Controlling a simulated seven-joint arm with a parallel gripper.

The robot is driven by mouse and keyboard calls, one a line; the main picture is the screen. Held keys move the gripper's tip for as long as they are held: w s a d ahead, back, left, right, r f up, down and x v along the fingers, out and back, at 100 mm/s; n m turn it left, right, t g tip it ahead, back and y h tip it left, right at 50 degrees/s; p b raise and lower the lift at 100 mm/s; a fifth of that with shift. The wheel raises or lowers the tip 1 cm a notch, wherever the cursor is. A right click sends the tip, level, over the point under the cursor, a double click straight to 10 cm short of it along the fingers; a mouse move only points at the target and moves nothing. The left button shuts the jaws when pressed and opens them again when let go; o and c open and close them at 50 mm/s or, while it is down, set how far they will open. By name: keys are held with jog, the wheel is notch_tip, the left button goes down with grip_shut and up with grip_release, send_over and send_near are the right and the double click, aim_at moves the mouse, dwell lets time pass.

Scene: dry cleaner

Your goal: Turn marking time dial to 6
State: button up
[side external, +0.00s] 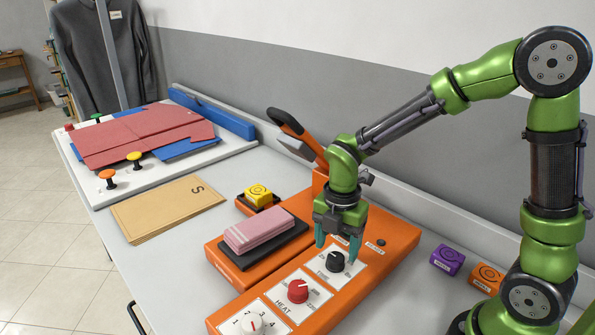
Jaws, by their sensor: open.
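An orange machine (385,262) carries a row of three dials on white plates. In the middle is a red dial (298,291) by the word HEAT. The farthest is a black dial (335,261); its printed scale is too small to read. I cannot tell from the labels which one is marking time. My gripper (337,251) points down at the black dial, its green fingers open on either side of it. Contact cannot be made out.
A pink stack (258,231) on a dark pad, a yellow block (258,195) and an orange-black lever (297,130) sit beside my gripper. Purple (447,260) and orange (487,277) blocks lie right. Brown envelopes (168,209) and a board with red sheets lie left.

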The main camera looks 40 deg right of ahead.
aim_at(336, 261)
jog(key=shift+f, duration=1.45)
jog(key=shift+c, duration=0.4)
jog(key=c, duration=1)
